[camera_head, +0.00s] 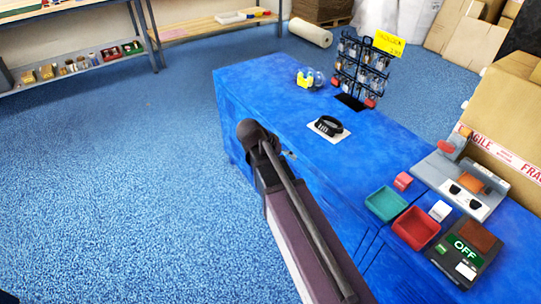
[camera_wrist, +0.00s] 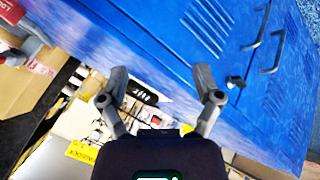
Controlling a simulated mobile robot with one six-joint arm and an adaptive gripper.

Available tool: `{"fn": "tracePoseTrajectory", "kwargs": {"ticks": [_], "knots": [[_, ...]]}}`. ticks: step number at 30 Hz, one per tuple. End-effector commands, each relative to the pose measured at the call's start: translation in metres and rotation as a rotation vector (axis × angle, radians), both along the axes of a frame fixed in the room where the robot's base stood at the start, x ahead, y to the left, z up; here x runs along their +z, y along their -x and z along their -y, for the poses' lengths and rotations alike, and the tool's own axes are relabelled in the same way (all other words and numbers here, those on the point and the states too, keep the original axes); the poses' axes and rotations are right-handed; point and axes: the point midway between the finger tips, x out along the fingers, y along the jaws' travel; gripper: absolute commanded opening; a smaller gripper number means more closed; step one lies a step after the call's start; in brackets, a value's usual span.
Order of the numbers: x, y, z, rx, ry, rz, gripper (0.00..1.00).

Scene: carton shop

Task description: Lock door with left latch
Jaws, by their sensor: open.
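The blue metal cabinet (camera_head: 262,92) has its doors on the side facing my arm. In the wrist view, two blue doors, left (camera_wrist: 205,25) and right (camera_wrist: 295,75), show vent slots and one handle each, a left handle (camera_wrist: 258,27) and a right handle (camera_wrist: 275,53). A small dark latch (camera_wrist: 236,82) sits by the seam near the cabinet's top edge. The doors look closed; whether the latch is turned is unclear. My gripper (camera_wrist: 161,76) is open and empty, its right finger close beside the latch, contact unclear. In the head view my arm hides most of the doors.
On the cabinet top stand a black band on a white card (camera_head: 329,129), a display rack (camera_head: 361,68), a green tray (camera_head: 386,204), a red tray (camera_head: 416,228) and a dark device marked OFF (camera_head: 466,255). A carton (camera_head: 505,112) stands at right. The blue floor at left is clear.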

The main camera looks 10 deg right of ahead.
Motion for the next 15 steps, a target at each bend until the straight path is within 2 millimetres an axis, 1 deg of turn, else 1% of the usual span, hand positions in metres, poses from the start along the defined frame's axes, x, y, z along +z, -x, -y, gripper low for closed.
{"fn": "tracePoseTrajectory", "kwargs": {"ticks": [1,15], "knots": [[-0.013,-0.007,-0.002,-0.011,0.022,0.019,0.83],[-0.052,-0.048,-0.021,-0.120,0.228,0.246,0.83]]}}
